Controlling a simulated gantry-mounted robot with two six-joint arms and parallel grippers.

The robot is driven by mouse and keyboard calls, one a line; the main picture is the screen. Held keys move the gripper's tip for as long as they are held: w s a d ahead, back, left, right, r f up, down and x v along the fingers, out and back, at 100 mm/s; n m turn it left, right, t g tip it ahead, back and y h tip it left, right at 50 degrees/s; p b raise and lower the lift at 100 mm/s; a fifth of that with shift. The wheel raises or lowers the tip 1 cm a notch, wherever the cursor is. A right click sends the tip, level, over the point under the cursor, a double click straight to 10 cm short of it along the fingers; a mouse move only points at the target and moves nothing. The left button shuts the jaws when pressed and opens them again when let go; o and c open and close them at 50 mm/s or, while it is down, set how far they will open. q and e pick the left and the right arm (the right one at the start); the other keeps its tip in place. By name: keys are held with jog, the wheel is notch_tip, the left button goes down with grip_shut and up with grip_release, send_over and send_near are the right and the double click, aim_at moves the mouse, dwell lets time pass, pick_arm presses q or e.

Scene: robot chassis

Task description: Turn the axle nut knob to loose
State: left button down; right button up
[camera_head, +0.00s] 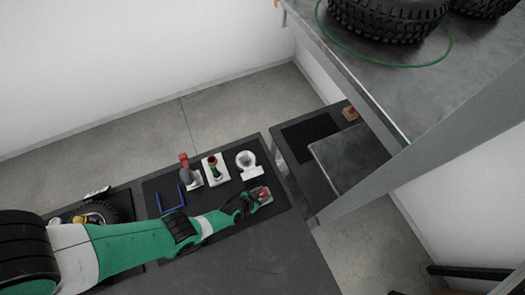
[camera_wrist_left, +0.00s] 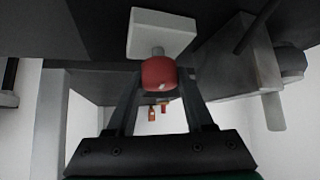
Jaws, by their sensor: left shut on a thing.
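The red knob (camera_head: 265,194), which I take for the axle nut knob, sits on a small pale base at the right end of the dark mat. In the left wrist view the knob (camera_wrist_left: 158,72) is round and red, with a light mark, on a short grey shaft from a white block (camera_wrist_left: 160,33). My left gripper (camera_head: 256,196) reaches it from the left. Its two fingers (camera_wrist_left: 159,80) stand on either side of the knob and are shut on it. The knob's setting cannot be read. My right gripper is in neither view.
A raised grey table with tyres (camera_head: 388,18) is at upper right. The bench front is bare.

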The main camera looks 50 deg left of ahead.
pick_arm(q)
jog(key=shift+w+d+r+n+y, duration=0.15)
jog(key=shift+n+y, duration=0.35)
jog(key=shift+n, duration=0.1)
jog(key=shift+n+g+y+b, duration=0.3)
jog(key=shift+n+y+b, duration=0.15)
jog(key=shift+n+y, duration=0.45)
jog(key=n+g+y+b, duration=0.1)
jog(key=n, duration=0.1)
jog(key=n+g+y+b, duration=0.1)
jog(key=n+b, duration=0.1)
jog(key=shift+d+n+y, duration=0.1)
jog(key=shift+n+y, duration=0.2)
jog(key=shift+n, duration=0.1)
jog(key=n+g+b, duration=0.1)
jog(key=n+b, duration=0.1)
jog(key=n+g+y+b, duration=0.1)
jog(key=n+g+b, duration=0.1)
jog(key=b, duration=0.1)
jog(key=n+g+y+b, duration=0.1)
jog(key=n+b, duration=0.1)
jog(key=shift+f+n+g, duration=0.3)
jog(key=shift+n, duration=0.1)
jog(key=shift+r+n+g+y+b, duration=0.2)
jog(key=shift+n+g+y+b, duration=0.1)
jog(key=shift+n+g+b, duration=0.55)
jog(key=shift+c, duration=1.5)
grip_release()
